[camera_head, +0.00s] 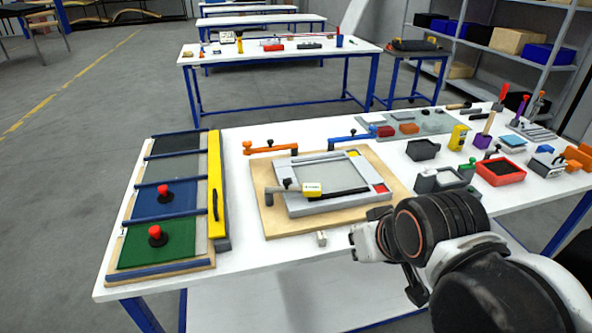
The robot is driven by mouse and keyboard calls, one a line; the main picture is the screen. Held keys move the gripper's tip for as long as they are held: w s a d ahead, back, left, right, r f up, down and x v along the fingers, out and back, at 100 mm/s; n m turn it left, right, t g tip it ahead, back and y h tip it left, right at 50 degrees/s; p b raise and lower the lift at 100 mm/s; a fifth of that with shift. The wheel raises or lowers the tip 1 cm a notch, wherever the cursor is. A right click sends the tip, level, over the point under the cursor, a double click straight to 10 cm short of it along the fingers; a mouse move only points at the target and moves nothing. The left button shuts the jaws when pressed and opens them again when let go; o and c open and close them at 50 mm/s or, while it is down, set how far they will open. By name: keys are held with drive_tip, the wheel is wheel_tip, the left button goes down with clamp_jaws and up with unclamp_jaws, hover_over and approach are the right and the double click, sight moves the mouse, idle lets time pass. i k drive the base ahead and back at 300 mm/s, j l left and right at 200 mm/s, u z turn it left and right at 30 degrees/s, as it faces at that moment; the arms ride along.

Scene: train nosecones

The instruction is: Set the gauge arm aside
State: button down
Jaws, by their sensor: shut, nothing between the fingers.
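A wooden board (262,218) on the white table carries a grey rectangular frame (330,207) around a pale panel. An orange arm (272,149) and a blue arm (350,138) lie along the board's back edge. My gripper (355,241) is shut and empty, at the front right of the board, apart from the grey arm. My own wrist partly hides its fingers.
A rack with coloured panels, two red-knobbed pieces (156,236) and a yellow bar (215,187) stands at left. A small white block (321,238) lies in front of the board. A red tray (500,171) and several tools crowd the right. Bare table shows between rack and board.

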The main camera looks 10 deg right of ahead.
sight(307, 190)
drive_tip(key=i+j, duration=0.3)
drive_tip(key=j, duration=0.15)
drive_tip(key=i+j, duration=0.3)
drive_tip(key=j, duration=0.15)
